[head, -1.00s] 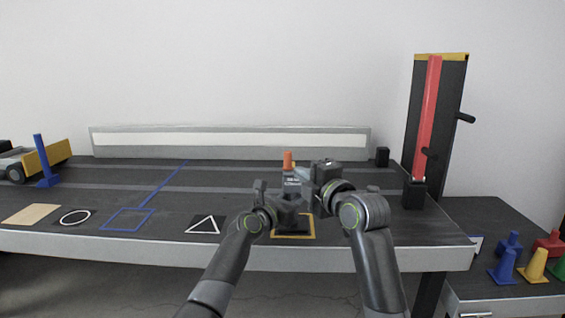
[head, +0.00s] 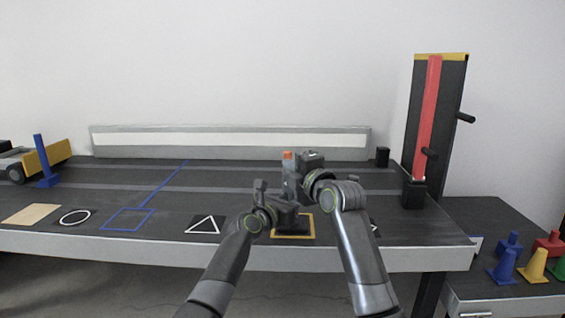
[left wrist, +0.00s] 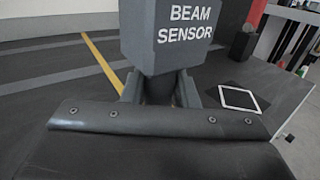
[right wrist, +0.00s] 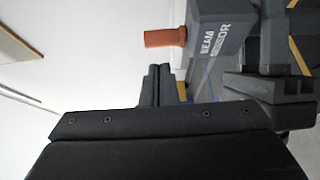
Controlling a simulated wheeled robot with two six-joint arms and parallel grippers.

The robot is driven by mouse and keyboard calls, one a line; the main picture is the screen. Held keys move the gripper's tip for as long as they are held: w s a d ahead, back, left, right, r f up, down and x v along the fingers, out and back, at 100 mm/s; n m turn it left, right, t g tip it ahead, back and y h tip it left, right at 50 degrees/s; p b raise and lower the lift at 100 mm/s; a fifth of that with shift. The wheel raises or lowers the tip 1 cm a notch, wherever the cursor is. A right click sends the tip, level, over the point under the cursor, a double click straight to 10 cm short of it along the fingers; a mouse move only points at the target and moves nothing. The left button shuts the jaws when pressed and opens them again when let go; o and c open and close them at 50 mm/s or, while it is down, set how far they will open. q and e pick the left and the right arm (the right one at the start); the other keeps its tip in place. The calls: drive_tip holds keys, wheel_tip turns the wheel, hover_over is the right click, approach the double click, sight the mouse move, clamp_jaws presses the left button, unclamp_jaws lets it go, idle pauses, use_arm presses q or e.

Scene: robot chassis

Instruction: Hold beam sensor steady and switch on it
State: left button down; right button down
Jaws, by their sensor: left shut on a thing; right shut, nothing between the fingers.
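The beam sensor (left wrist: 180,35) is a grey block with white "BEAM SENSOR" lettering, standing on a dark post. My left gripper (left wrist: 158,92) is shut on the post, below the block. In the right wrist view, the sensor (right wrist: 222,32) has an orange cylindrical knob (right wrist: 165,38) at its top end. My right gripper (right wrist: 158,75) is shut and empty, with its fingertips beside the knob and apart from it in that view. In the head view, the orange knob (head: 288,155) shows just left of my right gripper, whose wrist hides much of the sensor.
The sensor stands over a yellow-outlined square (head: 307,232) near the front edge of the dark table (head: 170,202). A white triangle mark (head: 205,225) lies to the left. A tall red bar (head: 428,120) on a dark board stands at the right.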

drive_tip(key=shift+x, duration=2.1)
drive_tip(key=d, duration=0.4)
drive_tip(key=v, duration=1)
drive_tip(key=shift+a, duration=0.1)
use_arm(q)
drive_tip(key=c, duration=1.1)
unclamp_jaws()
drive_tip(key=shift+o, duration=0.2)
